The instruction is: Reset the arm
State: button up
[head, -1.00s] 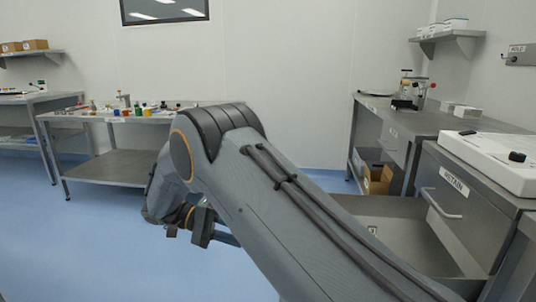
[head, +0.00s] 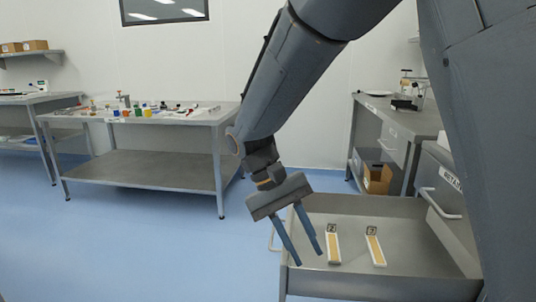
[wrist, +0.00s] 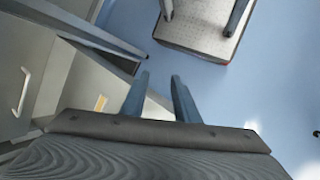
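My gripper (head: 309,257) is open and empty in the head view, its two blue-grey fingers pointing down with a gap between them. It hangs in front of the left part of an open drawer (head: 410,212). In the wrist view my gripper (wrist: 160,78) also shows its two fingers apart, with nothing between them. My arm reaches across the upper middle and right of the head view and hides part of the drawer's bench.
Two labelled strips, marked 2 (head: 333,248) and 3 (head: 375,250), lie in the drawer. A steel table (head: 150,172) with several small items stands at the left. A cardboard box (head: 377,180) sits under the right bench. Blue floor (head: 150,250) is clear at front left.

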jog(key=shift+s+d+t+y, duration=1.75)
jog(key=shift+s+y, duration=1.25)
jog(key=shift+s, duration=3.05)
jog(key=w+a+f+n+b, duration=0.1)
jog(key=a+f+n+b, duration=0.1)
jog(key=a+f+b, duration=0.4)
jog(key=a+f+n+b, duration=0.2)
jog(key=f+b, duration=0.2)
jog(key=f, duration=0.4)
jog(key=d+r+m+p, duration=0.3)
jog(key=d+r+p, duration=0.5)
jog(key=r+p, duration=0.3)
jog(key=d+r+m+p, duration=0.2)
jog(key=d+r+p, duration=0.6)
jog(key=p, duration=0.6)
notch_tip(320, 180, up, 3)
jog(key=shift+s+d+f+m+h, duration=0.1)
jog(key=shift+s+d+m+h, duration=0.15)
jog(key=shift+s+m+h, duration=0.2)
